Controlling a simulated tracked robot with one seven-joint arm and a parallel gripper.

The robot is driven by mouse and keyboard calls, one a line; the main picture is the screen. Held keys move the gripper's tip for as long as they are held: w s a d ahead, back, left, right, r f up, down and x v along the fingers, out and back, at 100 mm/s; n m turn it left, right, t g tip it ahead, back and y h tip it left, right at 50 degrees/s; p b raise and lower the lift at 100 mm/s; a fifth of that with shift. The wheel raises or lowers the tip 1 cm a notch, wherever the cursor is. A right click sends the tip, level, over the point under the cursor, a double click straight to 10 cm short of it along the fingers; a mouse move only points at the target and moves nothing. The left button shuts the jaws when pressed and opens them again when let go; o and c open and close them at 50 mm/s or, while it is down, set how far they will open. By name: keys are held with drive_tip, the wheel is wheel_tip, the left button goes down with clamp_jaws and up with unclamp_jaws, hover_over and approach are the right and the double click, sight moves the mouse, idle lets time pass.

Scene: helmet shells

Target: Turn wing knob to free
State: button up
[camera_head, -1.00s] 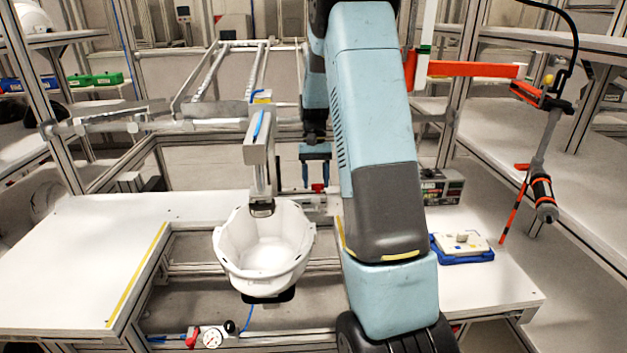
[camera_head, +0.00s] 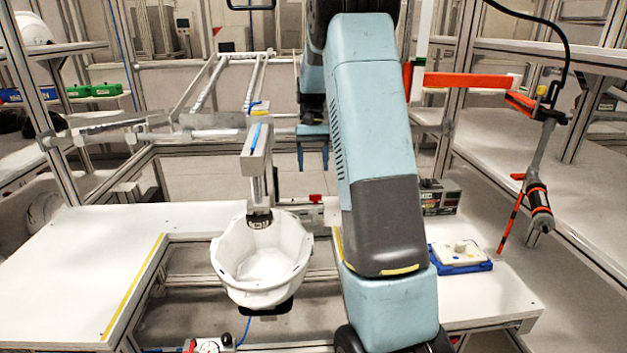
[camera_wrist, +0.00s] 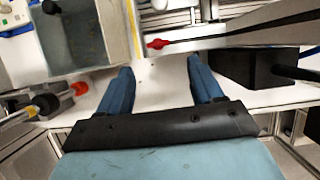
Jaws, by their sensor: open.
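A small red winged piece that looks like the wing knob (camera_wrist: 158,43) sits on a metal rail in the wrist view, just beyond the fingertips and roughly midway between them. In the head view a small red piece (camera_head: 316,198), likely the same knob, shows on the frame right of the white helmet shell (camera_head: 262,262). My gripper (camera_head: 312,158) hangs above it with blue fingers apart and nothing between them. In the wrist view my gripper (camera_wrist: 160,70) is open and empty. The knob's exact turn angle is too small to tell.
A metal post (camera_head: 257,165) stands over the shell. A black box (camera_wrist: 250,68) lies close to the right finger in the wrist view. A blue-based white device (camera_head: 460,256) is on the right table. An orange-banded tool (camera_head: 540,205) hangs at right. The left table (camera_head: 75,260) is mostly clear.

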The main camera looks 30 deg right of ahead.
drive_tip(key=shift+v, duration=2.65)
drive_tip(key=shift+w, duration=0.1)
